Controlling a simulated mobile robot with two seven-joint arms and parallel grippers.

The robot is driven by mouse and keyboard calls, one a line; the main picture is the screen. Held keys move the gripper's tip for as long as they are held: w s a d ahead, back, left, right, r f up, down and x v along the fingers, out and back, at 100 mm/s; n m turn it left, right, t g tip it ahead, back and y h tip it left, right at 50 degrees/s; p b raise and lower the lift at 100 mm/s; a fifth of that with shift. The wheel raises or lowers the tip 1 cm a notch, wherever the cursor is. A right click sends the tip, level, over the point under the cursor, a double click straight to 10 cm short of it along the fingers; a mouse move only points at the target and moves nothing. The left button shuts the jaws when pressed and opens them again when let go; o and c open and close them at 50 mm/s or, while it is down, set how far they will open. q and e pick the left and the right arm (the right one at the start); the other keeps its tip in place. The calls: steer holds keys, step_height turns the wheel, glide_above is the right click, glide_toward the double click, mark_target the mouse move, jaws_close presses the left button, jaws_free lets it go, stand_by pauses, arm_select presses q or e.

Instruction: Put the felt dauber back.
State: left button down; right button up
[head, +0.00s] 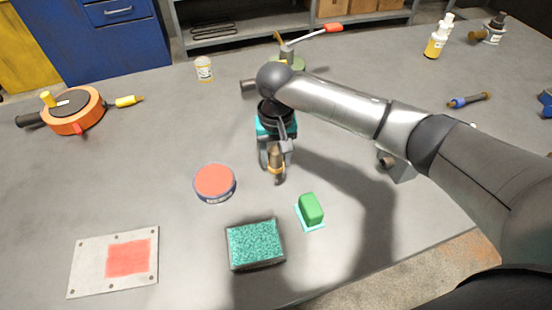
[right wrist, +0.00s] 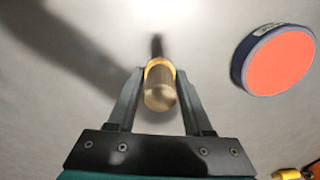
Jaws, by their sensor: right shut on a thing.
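My right gripper (head: 275,158) points down over the middle of the grey table and is shut on a small upright cylinder with a brass-coloured band, which I take for the felt dauber (head: 277,171). In the right wrist view the dauber (right wrist: 160,93) sits between the two fingertips (right wrist: 158,88), its brown rounded end toward the camera. I cannot tell whether its lower end touches the table. A round tin with a red face (head: 215,182) lies left of the gripper; it also shows in the right wrist view (right wrist: 279,62). My left gripper is out of view.
A dark tray with teal filling (head: 255,244), a green block (head: 311,209) and a metal plate with a red patch (head: 85,272) lie nearer. An orange reel-like tool (head: 73,110) is at left. A small labelled tub (head: 204,69) and bottles (head: 436,42) stand farther back.

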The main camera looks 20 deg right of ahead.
mark_target(276, 152)
steer(key=shift+f, duration=0.1)
steer(key=o, duration=1.2)
step_height(276, 152, up, 12)
steer(key=p, duration=0.2)
steer(key=shift+p, duration=0.4)
steer(key=shift+s, duration=0.1)
